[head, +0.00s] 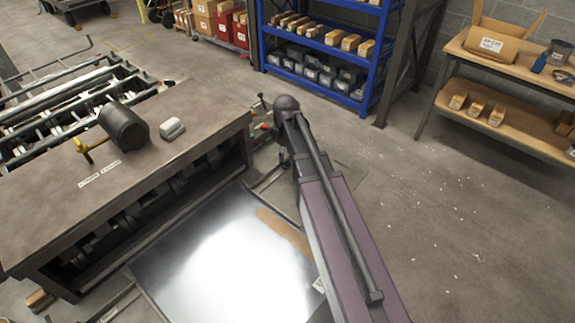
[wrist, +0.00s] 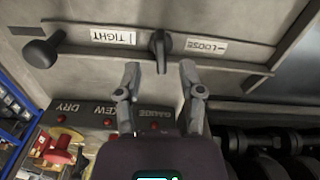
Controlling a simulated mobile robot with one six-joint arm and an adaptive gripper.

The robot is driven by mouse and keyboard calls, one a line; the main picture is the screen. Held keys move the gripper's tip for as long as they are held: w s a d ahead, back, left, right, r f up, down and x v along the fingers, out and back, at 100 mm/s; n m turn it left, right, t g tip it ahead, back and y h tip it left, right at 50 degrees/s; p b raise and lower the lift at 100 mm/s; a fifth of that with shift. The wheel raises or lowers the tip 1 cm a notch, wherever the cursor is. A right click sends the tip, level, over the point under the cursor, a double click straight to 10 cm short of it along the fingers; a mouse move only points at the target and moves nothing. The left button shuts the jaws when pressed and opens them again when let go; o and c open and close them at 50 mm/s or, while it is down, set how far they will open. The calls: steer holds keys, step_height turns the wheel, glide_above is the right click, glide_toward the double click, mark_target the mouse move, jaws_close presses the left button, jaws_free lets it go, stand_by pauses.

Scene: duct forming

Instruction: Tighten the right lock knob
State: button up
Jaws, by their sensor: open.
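A dark lock knob (wrist: 160,48) with a narrow pointer-like grip is on a grey machine face in the wrist view. It sits between a TIGHT label (wrist: 113,37) and a LOOSE label (wrist: 207,46), both upside down in this view. My gripper (wrist: 160,70) is open, with one fingertip on each side of the knob's lower end. I see gaps between the fingers and the knob; whether the fingertips reach its depth is unclear. In the head view I cannot make out the knob or my gripper.
A black ball knob (wrist: 42,52) stands left of the TIGHT label. Below it is a panel (wrist: 100,142) with DRY, SKEW and GAUGE markings and red lights. Dark rollers (wrist: 285,140) lie at right.

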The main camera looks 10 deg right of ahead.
mark_target(286, 160)
steer(key=shift+f+b, duration=1.5)
steer(key=shift+f, duration=0.35)
jaws_close()
